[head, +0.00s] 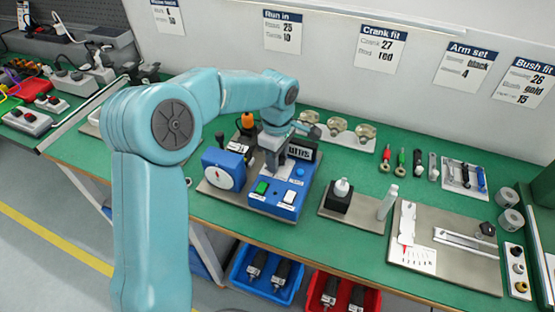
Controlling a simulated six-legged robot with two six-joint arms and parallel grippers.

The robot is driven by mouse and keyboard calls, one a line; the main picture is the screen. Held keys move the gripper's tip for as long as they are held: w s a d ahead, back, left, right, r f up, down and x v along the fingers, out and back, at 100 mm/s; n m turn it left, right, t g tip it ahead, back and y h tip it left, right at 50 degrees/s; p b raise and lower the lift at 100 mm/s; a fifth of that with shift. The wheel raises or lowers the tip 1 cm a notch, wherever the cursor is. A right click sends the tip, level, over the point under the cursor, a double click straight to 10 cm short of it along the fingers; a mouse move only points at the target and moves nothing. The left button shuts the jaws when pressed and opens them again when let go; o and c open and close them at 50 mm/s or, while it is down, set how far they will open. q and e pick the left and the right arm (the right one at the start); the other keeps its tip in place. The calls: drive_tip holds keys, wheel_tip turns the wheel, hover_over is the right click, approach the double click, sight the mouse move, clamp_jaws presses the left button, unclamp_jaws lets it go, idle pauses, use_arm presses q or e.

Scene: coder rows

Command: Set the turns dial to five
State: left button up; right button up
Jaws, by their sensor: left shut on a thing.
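A blue control box (287,207) stands on a grey plate on the green bench. It has a green button (262,188), a white switch (290,196), a round blue button (300,172) and a dark display (300,152). My left gripper (271,163) points down onto the back left of the box top. It is shut on the turns dial, which the fingers hide, so its setting cannot be read. A blue housing with a round white dial face (224,171) stands just left of the box. My right gripper is not in view.
An orange-topped part (247,121) stands behind the box. A black block with a white top (340,194) and a caliper board (408,238) lie to the right. Blue (241,276) and red (315,304) bins sit below the bench. Instruction sheets (283,32) hang on the wall.

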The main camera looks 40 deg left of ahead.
use_arm(q)
drive_tip(key=n+b, duration=0.1)
drive_tip(key=n, duration=0.5)
drive_tip(key=shift+a+r, duration=0.1)
drive_tip(key=shift+r, duration=0.05)
drive_tip(key=shift+n, duration=0.3)
drive_tip(key=o, duration=1)
drive_tip(key=shift+o, duration=0.2)
drive_tip(key=shift+s, duration=0.1)
